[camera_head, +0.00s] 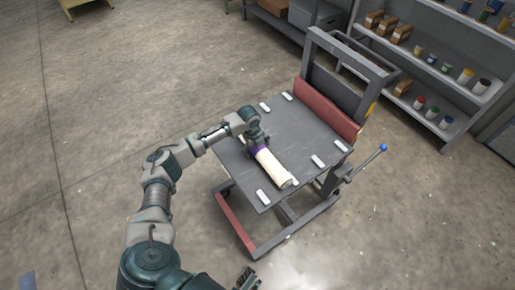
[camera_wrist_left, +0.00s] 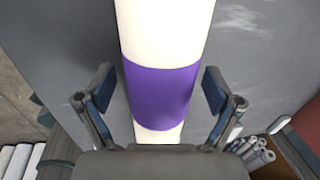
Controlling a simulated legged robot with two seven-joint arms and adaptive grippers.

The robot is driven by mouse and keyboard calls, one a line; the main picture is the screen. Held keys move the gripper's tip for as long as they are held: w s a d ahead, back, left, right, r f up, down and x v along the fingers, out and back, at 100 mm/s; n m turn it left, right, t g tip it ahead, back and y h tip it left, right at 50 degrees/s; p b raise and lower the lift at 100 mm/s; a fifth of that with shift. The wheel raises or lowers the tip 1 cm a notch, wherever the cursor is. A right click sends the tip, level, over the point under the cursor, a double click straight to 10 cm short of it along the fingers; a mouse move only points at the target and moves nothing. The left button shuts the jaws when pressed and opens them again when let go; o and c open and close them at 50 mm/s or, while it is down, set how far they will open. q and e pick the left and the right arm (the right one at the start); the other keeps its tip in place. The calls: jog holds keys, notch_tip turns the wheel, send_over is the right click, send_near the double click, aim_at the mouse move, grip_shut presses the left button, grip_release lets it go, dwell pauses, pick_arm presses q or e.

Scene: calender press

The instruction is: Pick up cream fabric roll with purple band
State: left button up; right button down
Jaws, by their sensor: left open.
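The cream fabric roll (camera_head: 273,168) lies on the dark grey top of the press cart (camera_head: 300,128). Its purple band (camera_head: 257,148) is partly hidden by my left gripper (camera_head: 254,141) in the head view. In the left wrist view the cream roll (camera_wrist_left: 165,28) runs up the middle, and the purple band (camera_wrist_left: 158,92) lies between the two open fingers of my left gripper (camera_wrist_left: 159,90). There is a gap on each side of the roll, and neither finger visibly touches it. Part of another gripper (camera_head: 246,279) shows at the bottom edge of the head view; its jaws are unclear.
Several white pads (camera_head: 317,161) sit on the cart top. A red-faced upright frame (camera_head: 328,107) stands at its back, and a blue-knobbed lever (camera_head: 366,161) sticks out right. Shelves (camera_head: 452,85) with cans and boxes stand behind. The floor (camera_head: 90,180) at left is clear.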

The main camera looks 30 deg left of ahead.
pick_arm(q)
jog(key=shift+c, duration=0.3)
jog(key=c, duration=1.6)
jog(key=shift+o, duration=0.2)
